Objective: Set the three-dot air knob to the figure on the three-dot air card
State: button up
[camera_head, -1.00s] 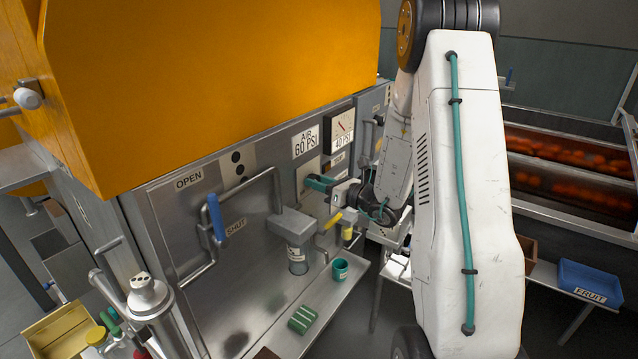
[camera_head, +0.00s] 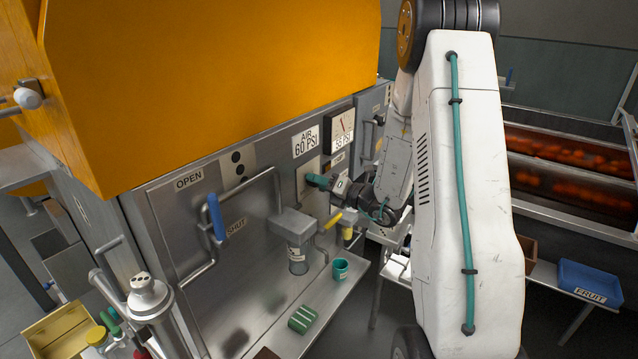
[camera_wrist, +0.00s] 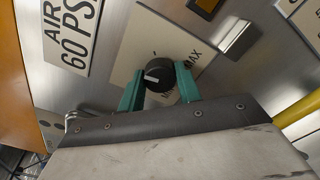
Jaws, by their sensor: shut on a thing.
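The air card (camera_head: 306,141) on the machine's steel front reads AIR 60 PSI. It also shows at the upper left of the wrist view (camera_wrist: 70,32). The black air knob (camera_wrist: 160,77) sits on a pale plate (camera_wrist: 150,45) with MIN and MAX marks; its white pointer mark faces left in that view. My gripper (camera_wrist: 160,88) is shut on the knob, one teal finger on each side. In the head view my gripper (camera_head: 318,181) reaches the panel from the right, and the knob is hidden. I cannot make out three dots on the card or knob.
A needle gauge (camera_head: 341,127) with a small PSI readout, possibly 55 or 35, sits right of the card. A blue-handled lever (camera_head: 216,216) is between OPEN and SHUT labels. A yellow handle (camera_head: 334,221), green cup (camera_head: 340,269) and shelf are below my gripper.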

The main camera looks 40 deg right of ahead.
jog(key=shift+m, duration=0.6)
jog(key=o, duration=1)
jog(key=v, duration=0.8)
